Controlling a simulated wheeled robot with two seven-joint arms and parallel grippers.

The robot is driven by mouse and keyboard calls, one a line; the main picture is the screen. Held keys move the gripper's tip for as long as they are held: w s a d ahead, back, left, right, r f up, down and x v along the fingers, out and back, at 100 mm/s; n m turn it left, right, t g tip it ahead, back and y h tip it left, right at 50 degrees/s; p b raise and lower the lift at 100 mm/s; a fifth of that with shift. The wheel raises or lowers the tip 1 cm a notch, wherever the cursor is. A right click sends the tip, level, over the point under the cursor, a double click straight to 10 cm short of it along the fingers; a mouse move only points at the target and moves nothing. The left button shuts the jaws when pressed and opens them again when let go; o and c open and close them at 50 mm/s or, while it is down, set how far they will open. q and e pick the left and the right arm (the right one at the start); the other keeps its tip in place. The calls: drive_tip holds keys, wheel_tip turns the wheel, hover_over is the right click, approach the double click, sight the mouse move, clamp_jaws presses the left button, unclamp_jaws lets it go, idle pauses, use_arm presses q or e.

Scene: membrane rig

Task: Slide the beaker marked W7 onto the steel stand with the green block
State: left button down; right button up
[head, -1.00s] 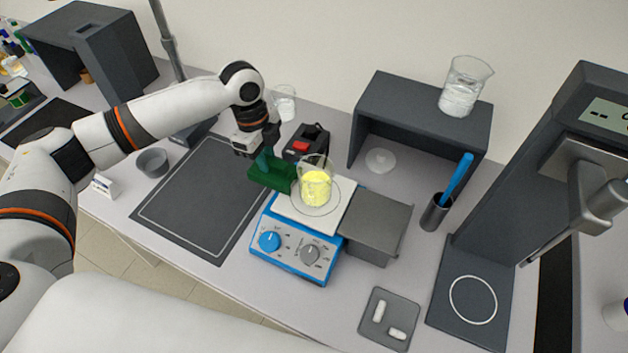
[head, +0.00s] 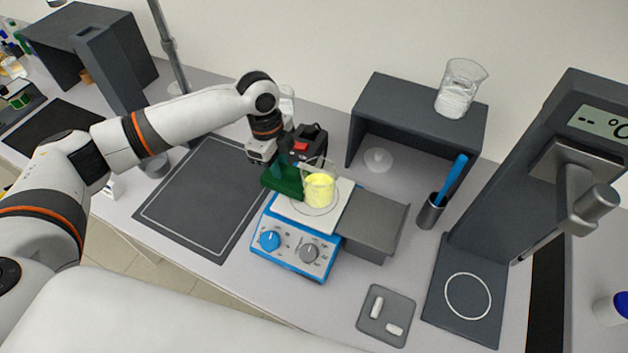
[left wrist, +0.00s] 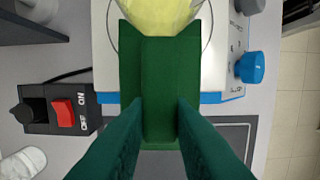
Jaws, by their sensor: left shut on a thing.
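A glass beaker of yellow liquid (head: 319,190) stands upright on the white top of the blue hot plate (head: 292,250); I cannot read its mark. It also shows at the top of the left wrist view (left wrist: 160,14). My left gripper (head: 281,166) is shut on the green block (head: 283,182), left of the beaker. In the left wrist view the block (left wrist: 160,85) has its notched end right up against the beaker, apparently touching. The grey steel stand (head: 375,222) adjoins the hot plate on the right, and its bare top is clear. My right gripper is not in view.
A black box with a red switch (head: 303,147) sits behind the block. A dark shelf (head: 420,112) with a beaker of white material (head: 456,90) stands behind the stand. A holder with a blue rod (head: 430,212) is to the right, and a small tray (head: 386,316) in front.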

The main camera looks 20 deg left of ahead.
sight(305, 174)
use_arm(q)
drive_tip(key=shift+d, duration=0.4)
drive_tip(key=shift+d, duration=0.15)
drive_tip(key=shift+s+d+p, duration=0.15)
drive_tip(key=shift+d+p, duration=0.4)
drive_tip(key=shift+d, duration=0.35)
drive_tip(key=shift+s+d+p, duration=0.15)
drive_tip(key=shift+d+p, duration=0.35)
drive_tip(key=shift+d, duration=0.85)
drive_tip(key=shift+s+d, duration=0.1)
drive_tip(key=shift+d, duration=0.05)
drive_tip(key=shift+d+p, duration=0.3)
drive_tip(key=shift+p, duration=0.1)
drive_tip(key=shift+s+d+p, duration=0.15)
drive_tip(key=shift+d+p, duration=0.2)
drive_tip(key=shift+d, duration=0.6)
drive_tip(key=shift+s+d+p, duration=0.15)
drive_tip(key=shift+d+p, duration=0.15)
drive_tip(key=shift+d, duration=0.85)
